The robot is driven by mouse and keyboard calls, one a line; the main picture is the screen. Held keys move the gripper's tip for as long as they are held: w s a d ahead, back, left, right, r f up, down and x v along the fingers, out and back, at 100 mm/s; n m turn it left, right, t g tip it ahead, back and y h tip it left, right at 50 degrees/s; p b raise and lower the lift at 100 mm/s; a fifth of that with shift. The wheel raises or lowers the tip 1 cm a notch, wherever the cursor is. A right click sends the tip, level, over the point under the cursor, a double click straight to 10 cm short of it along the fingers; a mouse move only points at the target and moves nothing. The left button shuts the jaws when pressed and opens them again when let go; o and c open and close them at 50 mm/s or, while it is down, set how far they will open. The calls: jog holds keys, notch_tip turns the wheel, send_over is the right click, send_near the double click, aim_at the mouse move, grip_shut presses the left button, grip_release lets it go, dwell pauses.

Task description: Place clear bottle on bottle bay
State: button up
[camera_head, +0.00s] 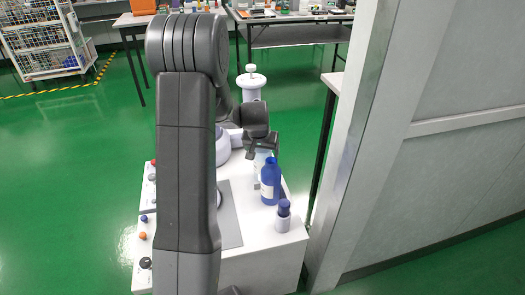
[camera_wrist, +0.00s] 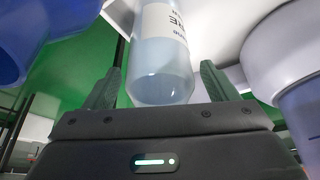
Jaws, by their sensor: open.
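The clear bottle (camera_wrist: 163,62), with a white label, stands between the two fingers of my gripper (camera_wrist: 162,80) in the wrist view. The gripper is open, with a visible gap beside the bottle on each side. In the head view my gripper (camera_head: 263,149) is low over the white bench, and the pale clear bottle (camera_head: 260,162) is partly hidden by it and by the blue bottle in front. I cannot make out the bottle bay for certain; my arm covers much of the bench.
A blue bottle (camera_head: 270,184) stands just in front of the clear one. A smaller blue-capped container (camera_head: 283,216) is near the front right of the white bench (camera_head: 262,260). A white tower-like device (camera_head: 251,85) rises behind. A grey wall panel (camera_head: 420,150) closes off the right.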

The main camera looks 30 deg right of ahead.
jog(key=p+v, duration=0.2)
jog(key=v, duration=1)
jog(key=shift+r+p, duration=0.15)
jog(key=shift+p, duration=0.25)
